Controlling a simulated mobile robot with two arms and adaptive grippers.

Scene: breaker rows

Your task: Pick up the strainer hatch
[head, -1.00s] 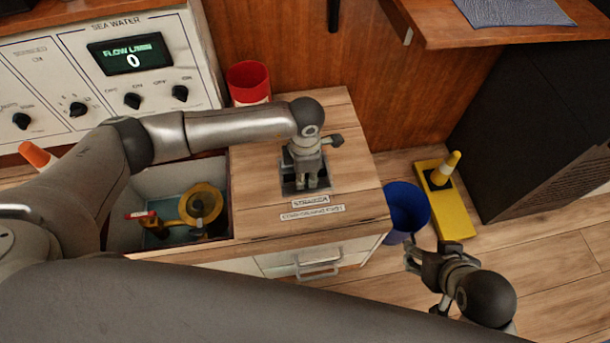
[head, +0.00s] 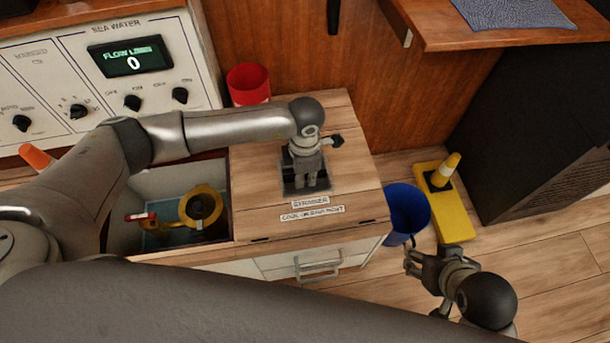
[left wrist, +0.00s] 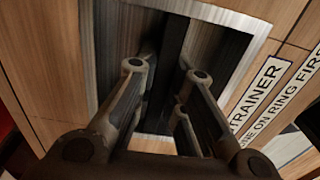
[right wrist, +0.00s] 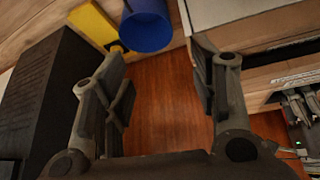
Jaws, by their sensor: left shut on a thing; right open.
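The strainer hatch (head: 350,165) is a wooden panel with a dark recess and label plates, lying flat at the right part of the cabinet top in the head view. My left gripper (head: 313,182) reaches down into the recess. In the left wrist view its fingers (left wrist: 167,75) are shut on a dark bar in the recess, the hatch's grip, partly hidden by the fingers. The label "STRAINER" (left wrist: 258,88) shows beside them. My right gripper (head: 413,262) is open and empty, low over the floor right of the cabinet; its spread fingers also show in the right wrist view (right wrist: 158,75).
Left of the hatch is an open bay with a yellow ring fitting (head: 187,208) and a red-handled part (head: 140,215). A red cup (head: 249,82) stands behind. A blue bucket (head: 408,212) and a yellow stand (head: 448,205) are on the floor at right. A wooden shelf (head: 490,33) overhangs at upper right.

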